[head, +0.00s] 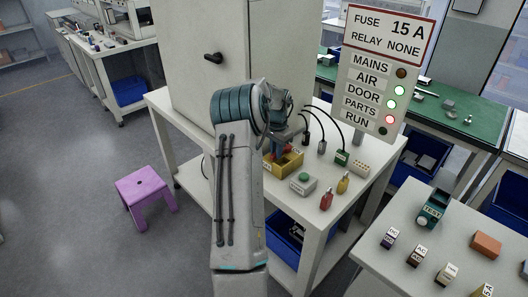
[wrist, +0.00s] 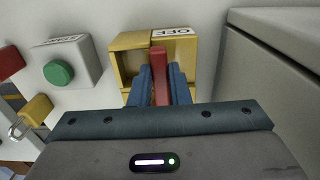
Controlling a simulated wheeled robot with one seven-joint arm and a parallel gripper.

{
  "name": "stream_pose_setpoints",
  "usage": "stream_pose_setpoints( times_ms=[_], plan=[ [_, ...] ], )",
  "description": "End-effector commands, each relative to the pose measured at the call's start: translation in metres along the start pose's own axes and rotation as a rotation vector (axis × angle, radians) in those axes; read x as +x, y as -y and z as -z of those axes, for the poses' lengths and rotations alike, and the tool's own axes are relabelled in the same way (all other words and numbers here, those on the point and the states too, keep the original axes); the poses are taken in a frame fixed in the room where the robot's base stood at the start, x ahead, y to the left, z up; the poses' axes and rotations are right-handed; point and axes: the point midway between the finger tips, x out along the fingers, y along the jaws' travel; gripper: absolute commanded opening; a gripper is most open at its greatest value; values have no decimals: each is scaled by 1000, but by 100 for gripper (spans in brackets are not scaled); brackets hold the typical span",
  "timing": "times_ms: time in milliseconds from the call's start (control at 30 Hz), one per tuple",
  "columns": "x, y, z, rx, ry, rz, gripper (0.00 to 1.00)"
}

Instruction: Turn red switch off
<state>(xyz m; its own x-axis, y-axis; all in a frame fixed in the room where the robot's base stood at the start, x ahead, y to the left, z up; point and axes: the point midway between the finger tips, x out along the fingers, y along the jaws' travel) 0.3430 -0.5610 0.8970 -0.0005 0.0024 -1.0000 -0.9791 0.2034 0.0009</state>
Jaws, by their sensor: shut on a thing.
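The red switch is a red lever (wrist: 159,72) standing out of a yellow housing (wrist: 128,42); the housing has a white OFF label (wrist: 172,32) on its upper right part. My gripper (wrist: 160,82) has its two blue fingers on either side of the lever and is shut on it. In the head view the yellow housing (head: 290,163) sits on the white table, and my arm and gripper reach down over it. The arm hides part of the housing and most of the lever there. I cannot tell how far the lever is tilted.
A grey box with a green button (head: 303,183) stands close by, with red (head: 326,199) and yellow (head: 343,183) pieces beside it. A tall grey cabinet (head: 205,60) stands behind. A sign (head: 378,75) has lit lamps. Black cables run to connectors (head: 321,147).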

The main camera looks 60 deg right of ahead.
Motion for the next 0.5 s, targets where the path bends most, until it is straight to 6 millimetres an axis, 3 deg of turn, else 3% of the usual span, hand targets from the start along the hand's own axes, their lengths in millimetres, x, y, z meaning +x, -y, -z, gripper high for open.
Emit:
stream_pose_setpoints(
  times_ms=[500],
  plan=[
    [-2,-5,8,34,-8,1,0]
  ],
)
